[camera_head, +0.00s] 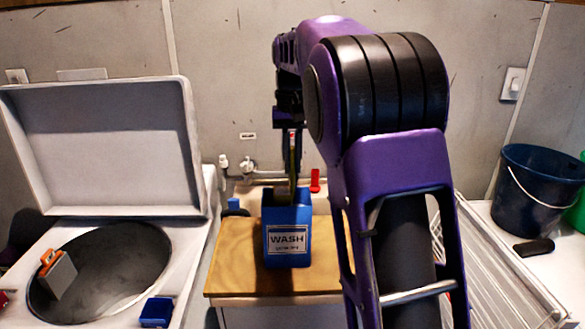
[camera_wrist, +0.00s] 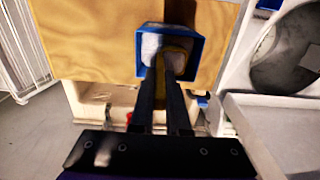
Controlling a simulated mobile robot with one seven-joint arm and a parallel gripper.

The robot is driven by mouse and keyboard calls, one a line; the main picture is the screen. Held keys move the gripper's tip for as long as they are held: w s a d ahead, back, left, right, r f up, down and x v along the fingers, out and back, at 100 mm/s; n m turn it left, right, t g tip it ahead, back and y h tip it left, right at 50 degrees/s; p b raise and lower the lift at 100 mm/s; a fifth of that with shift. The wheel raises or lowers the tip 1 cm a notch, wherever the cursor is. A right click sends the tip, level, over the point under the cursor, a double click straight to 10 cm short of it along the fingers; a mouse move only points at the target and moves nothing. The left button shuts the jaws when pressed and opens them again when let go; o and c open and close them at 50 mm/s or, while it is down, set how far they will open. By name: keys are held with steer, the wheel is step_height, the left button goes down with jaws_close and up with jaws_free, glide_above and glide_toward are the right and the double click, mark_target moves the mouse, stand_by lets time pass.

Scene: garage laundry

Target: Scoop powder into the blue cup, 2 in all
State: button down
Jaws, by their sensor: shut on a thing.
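A blue box labelled WASH (camera_head: 289,243) stands upright on a wooden-topped stand. In the wrist view the box (camera_wrist: 198,45) is open at the top and white powder (camera_wrist: 151,45) shows inside. My gripper (camera_head: 294,180) points down into the box's mouth. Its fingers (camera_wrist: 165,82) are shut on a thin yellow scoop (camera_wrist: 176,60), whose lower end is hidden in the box. A small blue container, probably the blue cup (camera_head: 157,312), sits on the washer's front edge at lower left. Its contents cannot be made out.
Taps (camera_head: 245,166) are behind the stand (camera_head: 228,270). A white rack (camera_head: 500,270) and dark blue bucket (camera_head: 535,195) are at right.

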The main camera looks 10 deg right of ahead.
mark_target(293, 147)
steer(key=shift+r, duration=3.2)
